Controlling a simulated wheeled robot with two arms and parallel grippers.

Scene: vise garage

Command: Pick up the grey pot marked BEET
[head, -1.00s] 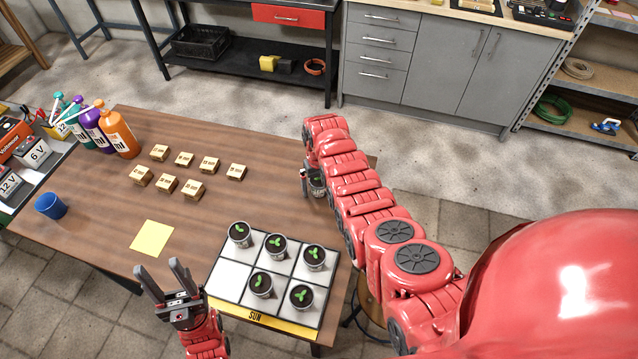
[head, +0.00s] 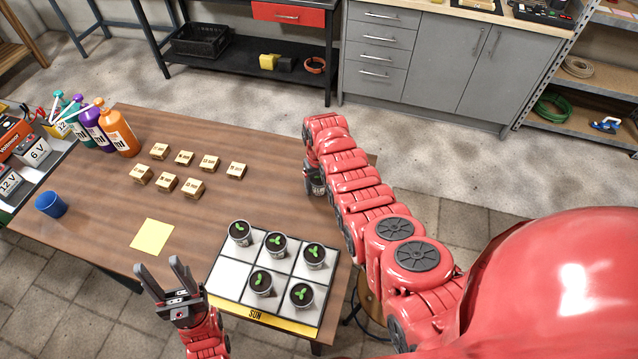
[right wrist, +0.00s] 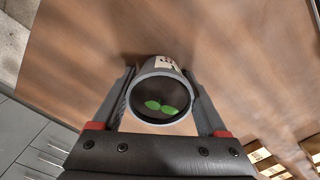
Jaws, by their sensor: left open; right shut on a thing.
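A grey pot (right wrist: 162,97) with dark soil and a green two-leaf seedling is between the fingers of my right gripper (right wrist: 165,112), which is shut on it. Its pale label is mostly turned away, so I cannot read the name. In the head view this pot (head: 317,187) shows at the table's right side, partly hidden by my right arm. I cannot tell whether it touches the table. My left gripper (head: 158,270) is open and empty at the table's front edge, left of the tray.
A tray (head: 231,276) marked SUN holds several similar seedling pots, with an empty cell at left. Several wooden blocks (head: 166,183), a yellow sheet (head: 152,236), a blue cup (head: 51,204) and bottles (head: 122,132) stand on the table (head: 255,200). The table's middle is clear.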

